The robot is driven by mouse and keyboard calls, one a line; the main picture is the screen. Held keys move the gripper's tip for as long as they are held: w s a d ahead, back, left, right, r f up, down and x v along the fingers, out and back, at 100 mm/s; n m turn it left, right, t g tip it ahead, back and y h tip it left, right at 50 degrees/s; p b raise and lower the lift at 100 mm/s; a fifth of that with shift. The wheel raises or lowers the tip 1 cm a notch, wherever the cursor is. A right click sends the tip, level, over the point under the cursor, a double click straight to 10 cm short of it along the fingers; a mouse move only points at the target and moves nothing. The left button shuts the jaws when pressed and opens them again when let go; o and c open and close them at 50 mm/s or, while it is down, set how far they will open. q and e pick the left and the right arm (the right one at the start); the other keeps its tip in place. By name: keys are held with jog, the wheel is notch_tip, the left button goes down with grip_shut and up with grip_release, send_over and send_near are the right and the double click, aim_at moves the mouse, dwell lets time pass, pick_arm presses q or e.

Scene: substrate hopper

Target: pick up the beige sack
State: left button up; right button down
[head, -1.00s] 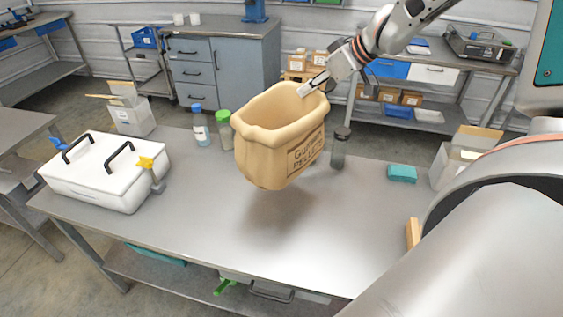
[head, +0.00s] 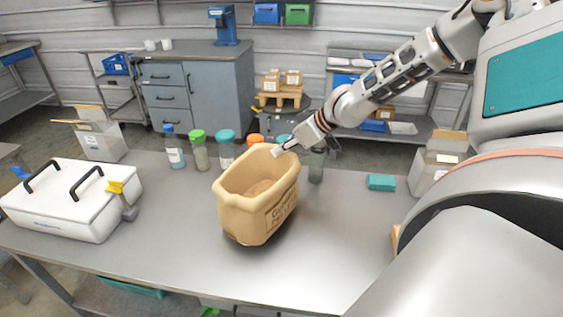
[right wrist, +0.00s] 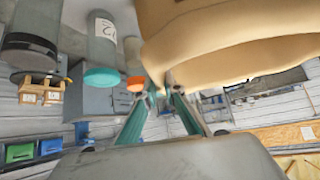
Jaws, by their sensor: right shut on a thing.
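The beige sack (head: 262,217) is open at the top, with printed lettering on its front. It is at the middle of the metal table in the head view, slightly tilted, its underside close to the tabletop. I cannot tell if it touches. My right gripper (head: 281,150) is shut on its far rim at the right. In the right wrist view the sack (right wrist: 235,40) fills the upper right, and the fingertips of the gripper (right wrist: 166,88) meet its rim. Pale contents show inside the sack. My left gripper is not in view.
The table (head: 165,245) is clear in front of the sack. A white lidded box (head: 75,210) with black handles stands at left. Several capped bottles (head: 200,153) line the back edge behind the sack. A teal block (head: 381,182) and an open carton (head: 432,165) are at right.

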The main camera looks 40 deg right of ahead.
aim_at(281, 159)
notch_tip(281, 159, down, 3)
jog(key=shift+a+r+b, duration=0.1)
jog(key=shift+b, duration=0.55)
jog(key=shift+f, duration=0.4)
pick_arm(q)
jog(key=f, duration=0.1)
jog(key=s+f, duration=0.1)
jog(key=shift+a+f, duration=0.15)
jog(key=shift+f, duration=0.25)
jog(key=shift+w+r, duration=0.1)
pick_arm(e)
jog(key=c, duration=2.4)
grip_release()
jog(key=shift+f, duration=0.15)
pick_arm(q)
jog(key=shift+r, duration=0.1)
pick_arm(e)
jog(key=shift+o, duration=1.3)
